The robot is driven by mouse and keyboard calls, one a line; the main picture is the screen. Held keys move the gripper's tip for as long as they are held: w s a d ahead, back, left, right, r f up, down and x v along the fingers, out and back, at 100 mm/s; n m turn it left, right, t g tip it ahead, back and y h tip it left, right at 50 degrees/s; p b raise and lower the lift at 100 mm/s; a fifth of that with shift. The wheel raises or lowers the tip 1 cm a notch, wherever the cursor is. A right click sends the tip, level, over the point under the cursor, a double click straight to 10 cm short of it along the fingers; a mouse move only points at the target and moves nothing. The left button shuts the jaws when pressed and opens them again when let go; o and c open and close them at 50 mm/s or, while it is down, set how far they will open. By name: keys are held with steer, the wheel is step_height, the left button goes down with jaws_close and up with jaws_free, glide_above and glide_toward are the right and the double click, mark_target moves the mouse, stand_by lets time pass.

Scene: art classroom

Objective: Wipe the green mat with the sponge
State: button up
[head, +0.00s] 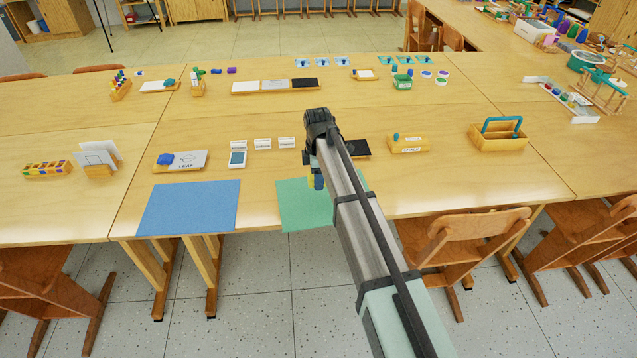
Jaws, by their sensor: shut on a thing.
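The green mat (293,210) lies flat near the front edge of the table, and my arm covers part of its middle and right side. My gripper (317,181) points down over the mat's upper part, seen from behind my arm. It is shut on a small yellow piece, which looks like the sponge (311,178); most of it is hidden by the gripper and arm. I cannot tell whether the sponge touches the mat.
A blue mat (188,208) lies to the left. A dark tray (360,148), a yellow labelled box (410,144) and a handled caddy (500,142) stand to the right. Chairs (465,235) line the front edge.

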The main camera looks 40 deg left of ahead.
steer(key=shift+r, duration=1.65)
